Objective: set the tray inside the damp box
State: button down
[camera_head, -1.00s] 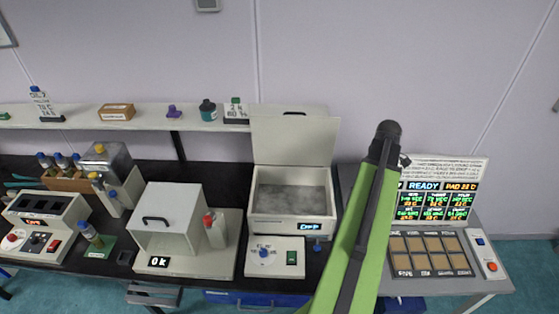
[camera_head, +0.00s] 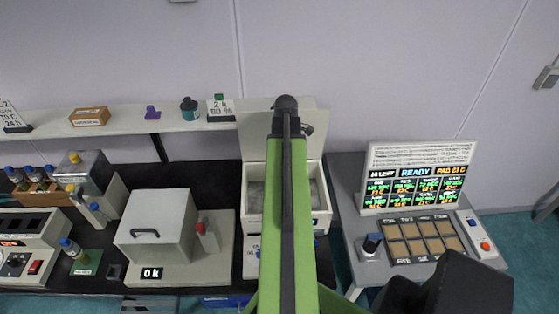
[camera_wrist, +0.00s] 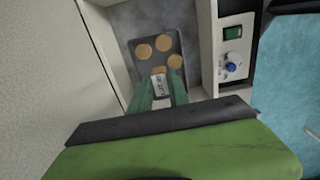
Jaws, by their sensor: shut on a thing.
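The damp box (camera_head: 249,215) is the white box with its lid raised at the back, partly hidden behind my green arm in the head view. In the wrist view, its pale wall (camera_wrist: 208,55) stands beside a small dark grey tray (camera_wrist: 171,49) that carries several round tan discs. My gripper (camera_wrist: 159,82) is shut on the near end of the tray, at a white label. The tray appears level over or within the box opening; I cannot tell whether it touches the floor. The head view hides gripper and tray behind the arm.
A pad (camera_head: 423,238) and display (camera_head: 417,180) are to the right.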

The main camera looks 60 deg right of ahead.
jog(key=shift+s+d, duration=0.1)
jog(key=shift+f, duration=0.1)
jog(key=shift+f+b, duration=0.25)
jog(key=shift+b, duration=0.1)
notch_tip(320, 180, down, 4)
jog(key=b, duration=0.3)
jog(key=shift+r+b, duration=0.2)
jog(key=shift+b, duration=0.1)
jog(key=shift+r, duration=0.25)
jog(key=shift+f, duration=0.1)
jog(key=shift+f+b, duration=5.85)
jog(key=shift+f, duration=0.15)
jog(key=c, duration=1.2)
grip_release()
jog(key=shift+r, duration=0.1)
